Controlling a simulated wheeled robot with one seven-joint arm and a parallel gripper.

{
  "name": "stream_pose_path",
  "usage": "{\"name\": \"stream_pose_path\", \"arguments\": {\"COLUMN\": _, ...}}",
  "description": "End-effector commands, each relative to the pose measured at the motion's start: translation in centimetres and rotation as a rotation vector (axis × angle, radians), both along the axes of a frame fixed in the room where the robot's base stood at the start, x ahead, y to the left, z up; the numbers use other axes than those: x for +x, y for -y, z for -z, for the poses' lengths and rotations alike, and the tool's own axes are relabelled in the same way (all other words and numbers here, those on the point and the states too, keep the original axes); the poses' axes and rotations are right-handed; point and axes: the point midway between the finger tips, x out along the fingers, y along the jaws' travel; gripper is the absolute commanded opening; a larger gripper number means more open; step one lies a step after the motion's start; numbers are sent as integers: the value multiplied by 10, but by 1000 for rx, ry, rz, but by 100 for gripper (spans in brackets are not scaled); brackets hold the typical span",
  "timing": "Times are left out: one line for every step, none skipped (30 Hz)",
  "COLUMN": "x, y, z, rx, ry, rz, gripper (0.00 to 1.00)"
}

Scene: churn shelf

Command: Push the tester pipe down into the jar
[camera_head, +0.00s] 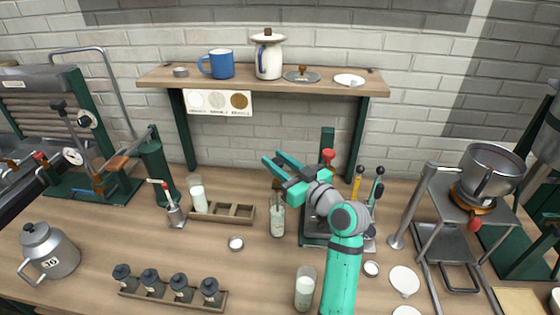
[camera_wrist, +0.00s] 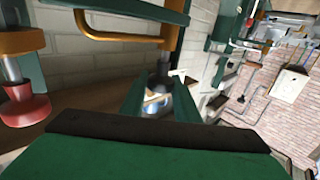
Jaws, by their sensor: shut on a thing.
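The glass jar (camera_head: 277,221) stands on the bench near the middle, upright, with pale liquid in its lower part. The tester pipe (camera_head: 277,186) shows only as a small brownish part at the jar's mouth, close under my gripper. My gripper (camera_head: 277,160) is above the jar, its green fingers reaching toward the upper left. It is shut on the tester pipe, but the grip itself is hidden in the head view. In the wrist view my gripper (camera_wrist: 160,98) shows its two fingers apart, with a small blurred bluish-white patch between them.
A dark green stand with a red knob (camera_head: 327,156) is close behind and right of my gripper. A wooden rack (camera_head: 234,213) with a milk bottle lies left of the jar. Another milk glass (camera_head: 305,287) stands in front. The shelf (camera_head: 330,86) hangs above.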

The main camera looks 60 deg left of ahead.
Motion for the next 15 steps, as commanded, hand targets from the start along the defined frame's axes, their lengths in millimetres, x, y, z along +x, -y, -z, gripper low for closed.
{"name": "stream_pose_path", "arguments": {"x": -1, "y": 0, "z": 7, "rx": -13, "ry": -7, "rz": -4, "gripper": 0}}
{"name": "stream_pose_path", "arguments": {"x": -1, "y": 0, "z": 7, "rx": -13, "ry": -7, "rz": -4, "gripper": 31}}
{"name": "stream_pose_path", "arguments": {"x": -1, "y": 0, "z": 7, "rx": -14, "ry": -7, "rz": -4, "gripper": 40}}
{"name": "stream_pose_path", "arguments": {"x": -1, "y": 0, "z": 7, "rx": -13, "ry": -7, "rz": -4, "gripper": 48}}
{"name": "stream_pose_path", "arguments": {"x": -1, "y": 0, "z": 7, "rx": -13, "ry": -7, "rz": -4, "gripper": 48}}
{"name": "stream_pose_path", "arguments": {"x": -1, "y": 0, "z": 6, "rx": -12, "ry": -6, "rz": -4, "gripper": 48}}
{"name": "stream_pose_path", "arguments": {"x": -1, "y": 0, "z": 6, "rx": -12, "ry": -6, "rz": -3, "gripper": 48}}
{"name": "stream_pose_path", "arguments": {"x": -1, "y": 0, "z": 5, "rx": -10, "ry": -5, "rz": -3, "gripper": 48}}
{"name": "stream_pose_path", "arguments": {"x": 0, "y": 0, "z": 5, "rx": -9, "ry": -5, "rz": -3, "gripper": 48}}
{"name": "stream_pose_path", "arguments": {"x": 0, "y": 0, "z": 5, "rx": -9, "ry": -5, "rz": -2, "gripper": 48}}
{"name": "stream_pose_path", "arguments": {"x": 0, "y": 0, "z": 5, "rx": -9, "ry": -5, "rz": -2, "gripper": 48}}
{"name": "stream_pose_path", "arguments": {"x": 0, "y": 0, "z": 4, "rx": -8, "ry": -4, "rz": -2, "gripper": 48}}
{"name": "stream_pose_path", "arguments": {"x": 0, "y": 1, "z": 4, "rx": -8, "ry": -4, "rz": -1, "gripper": 48}}
{"name": "stream_pose_path", "arguments": {"x": 0, "y": 2, "z": 4, "rx": -8, "ry": -4, "rz": -1, "gripper": 48}}
{"name": "stream_pose_path", "arguments": {"x": 1, "y": 4, "z": 4, "rx": -7, "ry": -4, "rz": 0, "gripper": 48}}
